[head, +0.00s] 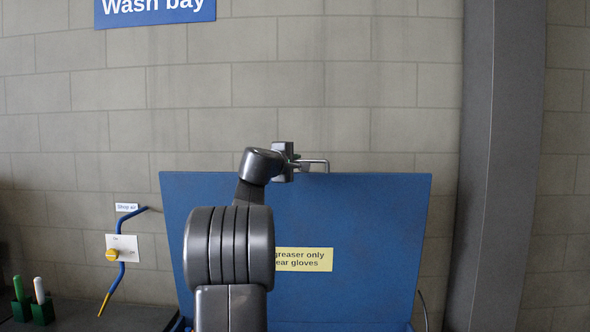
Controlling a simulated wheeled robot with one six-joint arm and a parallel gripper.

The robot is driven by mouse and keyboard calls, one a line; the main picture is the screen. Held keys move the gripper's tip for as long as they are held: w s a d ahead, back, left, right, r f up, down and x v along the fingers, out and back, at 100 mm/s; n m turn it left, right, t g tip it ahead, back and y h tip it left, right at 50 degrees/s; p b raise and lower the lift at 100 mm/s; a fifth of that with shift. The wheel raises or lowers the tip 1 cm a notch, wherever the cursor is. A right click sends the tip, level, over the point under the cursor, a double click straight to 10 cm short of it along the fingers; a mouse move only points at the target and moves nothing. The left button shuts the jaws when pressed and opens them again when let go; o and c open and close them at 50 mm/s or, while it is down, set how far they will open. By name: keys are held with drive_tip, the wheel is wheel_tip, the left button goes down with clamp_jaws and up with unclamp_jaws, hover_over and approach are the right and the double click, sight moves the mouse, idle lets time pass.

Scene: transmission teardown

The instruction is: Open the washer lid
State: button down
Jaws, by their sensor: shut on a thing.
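The washer lid (360,225) is a large blue panel in the head view, standing raised and close to upright in front of the block wall. A yellow label (304,260) on it is partly hidden by my arm. A thin grey bar handle (317,162) sits at the lid's top edge. My gripper (296,163) is at that top edge, shut on the handle. My arm covers the left middle part of the lid. The washer's tub below is mostly out of view.
A dark bench (120,316) stands at the lower left with green and white markers in holders (42,312). A grey column (480,180) stands to the right.

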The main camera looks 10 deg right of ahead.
drive_tip(key=s+a+f+t+h+b, duration=0.1)
drive_tip(key=s+a+f+b, duration=0.1)
drive_tip(key=s+b, duration=0.6)
drive_tip(key=b, duration=0.4)
drive_tip(key=shift+s+a+m, duration=0.25)
drive_tip(key=shift+s+m, duration=0.05)
drive_tip(key=shift+m, duration=0.1)
drive_tip(key=c, duration=1.5)
unclamp_jaws()
drive_tip(key=shift+o, duration=0.2)
drive_tip(key=b+v, duration=0.3)
drive_tip(key=v, duration=1)
drive_tip(key=shift+s+a, duration=0.2)
drive_tip(key=shift+s, duration=0.15)
drive_tip(key=shift+f, duration=0.1)
